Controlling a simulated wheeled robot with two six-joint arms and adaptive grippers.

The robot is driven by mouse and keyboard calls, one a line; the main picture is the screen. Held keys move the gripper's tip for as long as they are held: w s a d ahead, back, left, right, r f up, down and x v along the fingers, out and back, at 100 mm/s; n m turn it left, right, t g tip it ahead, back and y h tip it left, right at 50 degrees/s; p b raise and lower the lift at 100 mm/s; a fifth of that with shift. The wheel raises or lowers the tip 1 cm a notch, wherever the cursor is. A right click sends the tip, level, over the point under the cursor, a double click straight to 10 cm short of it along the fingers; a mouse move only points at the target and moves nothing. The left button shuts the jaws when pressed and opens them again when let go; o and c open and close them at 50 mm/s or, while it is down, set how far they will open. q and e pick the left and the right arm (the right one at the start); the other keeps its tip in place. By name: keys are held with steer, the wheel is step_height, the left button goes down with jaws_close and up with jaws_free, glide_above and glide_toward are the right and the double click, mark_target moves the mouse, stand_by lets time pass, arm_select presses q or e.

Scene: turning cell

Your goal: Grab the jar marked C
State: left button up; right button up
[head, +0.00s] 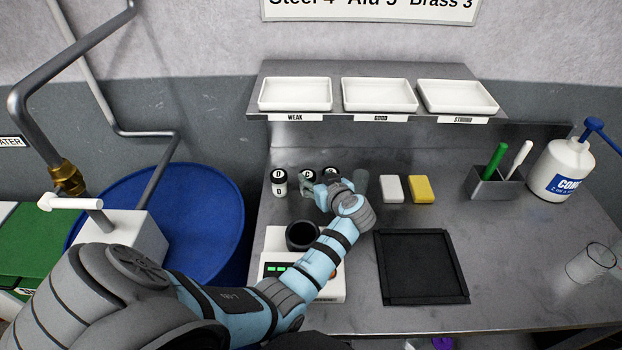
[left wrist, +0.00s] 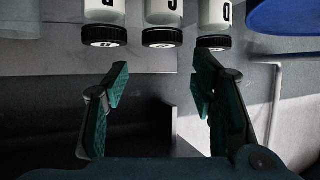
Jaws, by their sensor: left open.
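Three small white jars with black lids stand in a row at the back left of the steel bench. The jar marked C (head: 308,175) is the middle one, partly behind my gripper; in the left wrist view it is the middle jar (left wrist: 163,13), seen upside down. The jar marked D (head: 279,185) stands to its left and shows at the right in the left wrist view (left wrist: 214,15). The third jar (head: 331,173) is mostly hidden, its letter unclear. My left gripper (head: 326,186) is open and empty, its fingers (left wrist: 160,80) spread toward the middle jar, apart from it. My right gripper is out of view.
A scale (head: 330,290) with a dark cup (head: 301,236) lies under my left forearm. A black tray (head: 421,297), a white block (head: 391,188) and a yellow block (head: 420,189) are to the right. A shelf with white trays (head: 295,94) overhangs the back.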

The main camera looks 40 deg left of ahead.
mark_target(308, 175)
arm_select(q)
steer(key=b+x, duration=0.1)
steer(key=x, duration=0.1)
steer(key=f+b+x, duration=0.1)
steer(key=b+x, duration=0.1)
steer(key=x, duration=0.1)
steer(key=b+x, duration=0.1)
steer(key=x, duration=0.2)
steer(key=shift+s+d+f, duration=0.15)
steer(key=shift+d+f, duration=0.05)
steer(key=shift+d, duration=0.2)
steer(key=shift+a+f, duration=0.1)
steer(key=shift+a, duration=0.15)
steer(key=shift+a+r, duration=0.1)
steer(key=shift+r, duration=0.2)
steer(key=shift+s+r, duration=0.1)
steer(key=shift+s, duration=0.1)
steer(key=c, duration=0.9)
steer(key=shift+w, duration=0.1)
steer(key=shift+c, duration=0.5)
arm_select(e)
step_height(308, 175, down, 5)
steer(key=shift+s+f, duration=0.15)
arm_select(q)
steer(key=shift+r, duration=0.1)
